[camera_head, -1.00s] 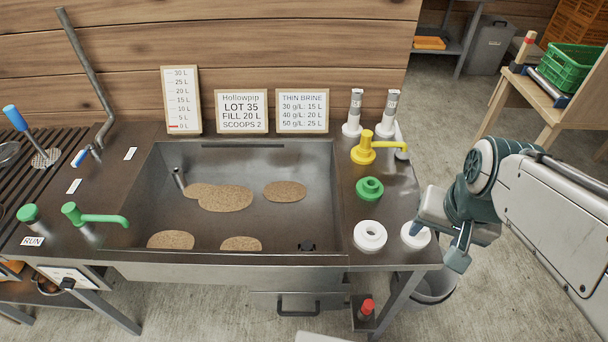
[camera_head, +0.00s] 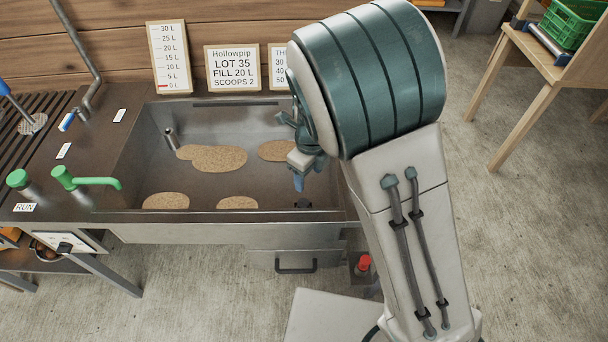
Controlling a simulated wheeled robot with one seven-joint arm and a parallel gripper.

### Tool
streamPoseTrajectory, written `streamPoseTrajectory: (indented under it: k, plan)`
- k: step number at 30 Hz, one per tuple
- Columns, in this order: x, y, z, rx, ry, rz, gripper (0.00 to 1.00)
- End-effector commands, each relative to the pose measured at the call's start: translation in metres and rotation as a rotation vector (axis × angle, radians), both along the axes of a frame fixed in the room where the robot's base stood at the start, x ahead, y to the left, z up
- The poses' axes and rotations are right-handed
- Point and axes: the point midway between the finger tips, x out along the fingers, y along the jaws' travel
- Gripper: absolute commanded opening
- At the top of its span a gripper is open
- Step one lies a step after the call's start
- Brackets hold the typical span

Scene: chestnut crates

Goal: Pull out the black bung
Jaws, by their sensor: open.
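The black bung (camera_head: 303,204) is a small dark piece on the floor of the metal sink basin (camera_head: 133,180), at its near right corner. My gripper (camera_head: 293,171) hangs over the right part of the basin, above and slightly left of the bung and apart from it. Its jaws are open and point down; nothing shows between them. My arm hides the right side of the counter.
Several brown patches (camera_head: 219,158) lie on the basin floor. A short metal pipe (camera_head: 171,138) stands at the basin's back left. A green tap (camera_head: 88,180) reaches over the left rim.

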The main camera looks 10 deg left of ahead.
Motion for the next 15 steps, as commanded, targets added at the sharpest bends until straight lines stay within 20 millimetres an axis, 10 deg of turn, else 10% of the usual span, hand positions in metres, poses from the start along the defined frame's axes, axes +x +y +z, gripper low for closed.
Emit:
streamPoseTrajectory:
  k: [15]
  plan:
    - [0.000, 0.013, -0.063, -0.028, -0.007, -0.112, 0.57]
